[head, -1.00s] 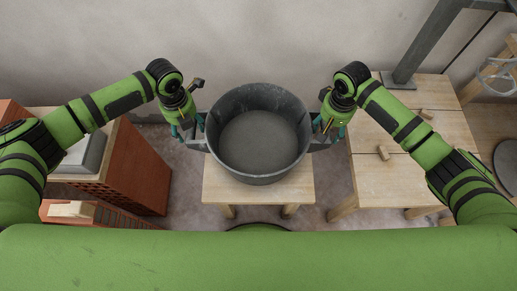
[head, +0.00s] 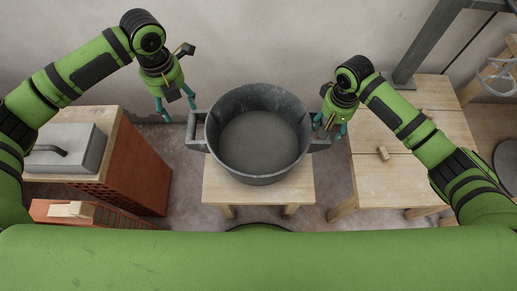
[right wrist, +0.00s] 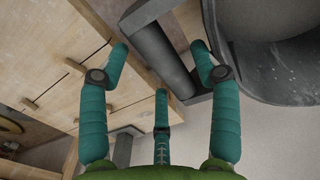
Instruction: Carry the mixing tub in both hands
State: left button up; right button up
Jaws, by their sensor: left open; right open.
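The mixing tub (head: 258,178) is a dark grey round tub with a handle on each side. It stands upright and empty on a small wooden table (head: 222,192). Its left handle (head: 194,133) is free. My left gripper (head: 175,112) is open and empty, up and to the left of that handle, apart from it. My right gripper (head: 330,133) is at the tub's right handle (head: 320,146). In the right wrist view its open fingers (right wrist: 160,62) are spread on either side of the grey handle bar (right wrist: 160,60), and the tub wall (right wrist: 270,65) shows beyond.
At right is a wooden table (head: 395,170) with small wooden pieces.

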notch_tip(320, 180, up, 10)
dwell(0.3)
dwell(0.5)
